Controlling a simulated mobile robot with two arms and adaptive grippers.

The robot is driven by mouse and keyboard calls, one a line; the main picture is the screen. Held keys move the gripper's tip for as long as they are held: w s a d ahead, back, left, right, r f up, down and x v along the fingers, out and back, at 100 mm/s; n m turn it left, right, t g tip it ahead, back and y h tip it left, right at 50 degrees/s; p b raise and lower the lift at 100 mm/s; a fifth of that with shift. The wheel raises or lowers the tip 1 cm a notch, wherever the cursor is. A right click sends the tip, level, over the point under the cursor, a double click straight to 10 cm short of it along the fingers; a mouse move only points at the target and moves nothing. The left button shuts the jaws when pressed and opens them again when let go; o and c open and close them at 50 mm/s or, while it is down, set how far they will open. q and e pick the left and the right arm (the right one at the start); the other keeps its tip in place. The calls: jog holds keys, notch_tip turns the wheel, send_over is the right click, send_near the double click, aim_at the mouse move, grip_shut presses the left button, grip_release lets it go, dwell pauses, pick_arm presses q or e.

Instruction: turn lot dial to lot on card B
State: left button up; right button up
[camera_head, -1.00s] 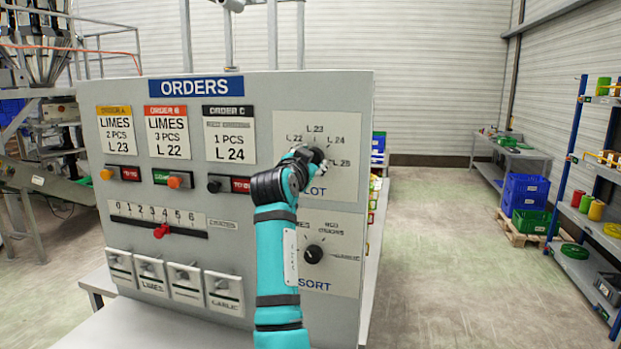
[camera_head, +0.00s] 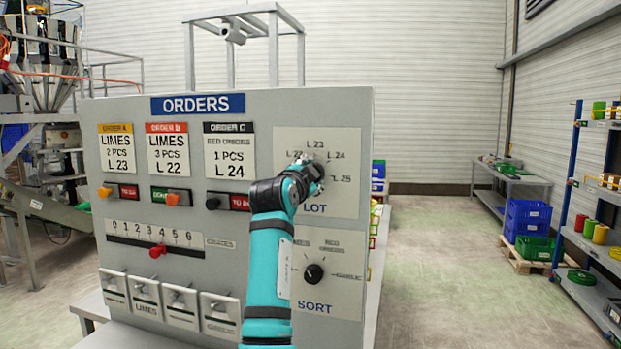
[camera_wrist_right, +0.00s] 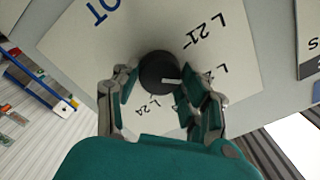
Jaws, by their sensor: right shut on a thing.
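The lot dial is a round black knob (camera_wrist_right: 158,70) with a white pointer mark, on the pale LOT plate (camera_head: 345,145). In the right wrist view the mark points right and slightly down, toward a partly hidden label past the finger; I cannot tell exactly which lot it meets. L 21 and L 24 are readable there. My right gripper (camera_head: 311,174) reaches the dial and is shut on it, one finger on each side (camera_wrist_right: 163,84). It hides most of the knob in the head view. Order card B (camera_head: 167,150) reads LIMES, 3 PCS, L 22. My left gripper is out of view.
The SORT dial (camera_head: 314,273) is just below the lot dial. Card A (camera_head: 115,150) and card C (camera_head: 229,152) flank card B. Switches, a red-knobbed slider (camera_head: 158,251) and several flaps fill the panel's lower left. Open floor lies to the right.

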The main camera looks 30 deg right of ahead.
jog(key=shift+r, duration=0.1)
jog(key=o, duration=1.2)
jog(key=v, duration=0.7)
jog(key=shift+s+a, duration=0.1)
jog(key=shift+a, duration=0.05)
